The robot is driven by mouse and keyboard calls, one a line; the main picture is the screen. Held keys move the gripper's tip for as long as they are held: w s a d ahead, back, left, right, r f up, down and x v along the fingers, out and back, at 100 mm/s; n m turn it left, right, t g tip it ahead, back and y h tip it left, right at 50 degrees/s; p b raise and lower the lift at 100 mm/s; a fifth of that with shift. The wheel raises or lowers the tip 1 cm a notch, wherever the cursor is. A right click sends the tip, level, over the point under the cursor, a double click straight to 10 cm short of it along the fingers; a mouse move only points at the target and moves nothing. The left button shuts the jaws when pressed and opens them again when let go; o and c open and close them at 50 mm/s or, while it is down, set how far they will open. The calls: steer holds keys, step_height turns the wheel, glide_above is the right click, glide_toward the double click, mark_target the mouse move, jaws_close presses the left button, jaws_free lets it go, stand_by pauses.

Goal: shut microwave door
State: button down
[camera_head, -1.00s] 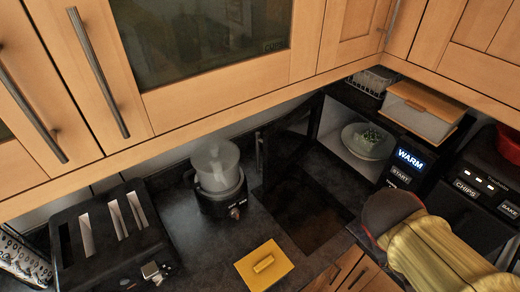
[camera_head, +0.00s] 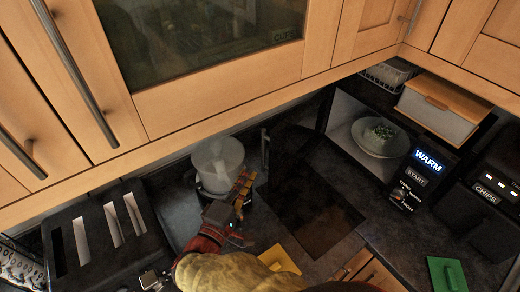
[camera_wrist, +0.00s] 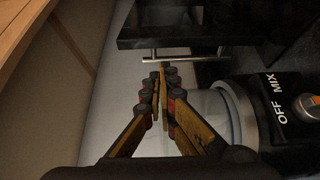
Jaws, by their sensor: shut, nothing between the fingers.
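The microwave (camera_head: 418,165) stands at the right with a lit WARM display. Its bay is uncovered, and a pale bowl (camera_head: 372,142) with green food sits inside. The dark microwave door (camera_head: 296,138) stands open, swung out to the left, with an upright silver handle (camera_head: 265,148) at its left end. My gripper (camera_head: 246,175) is shut and empty, left of and nearer than the door. In the wrist view, the shut fingertips (camera_wrist: 162,74) point toward the door's handle (camera_wrist: 180,56) and the dark door (camera_wrist: 180,35); contact cannot be told.
A blender-like appliance (camera_head: 216,160) stands beside and partly behind my gripper, close to the fingers. A black toaster (camera_head: 105,235) is at the left. Wooden cabinets (camera_head: 225,95) hang above.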

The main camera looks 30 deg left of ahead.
steer(key=b, duration=0.1)
glide_toward(264, 141)
steer(key=w, duration=0.5)
steer(key=shift+a, duration=0.25)
steer(key=shift+s+d, duration=0.1)
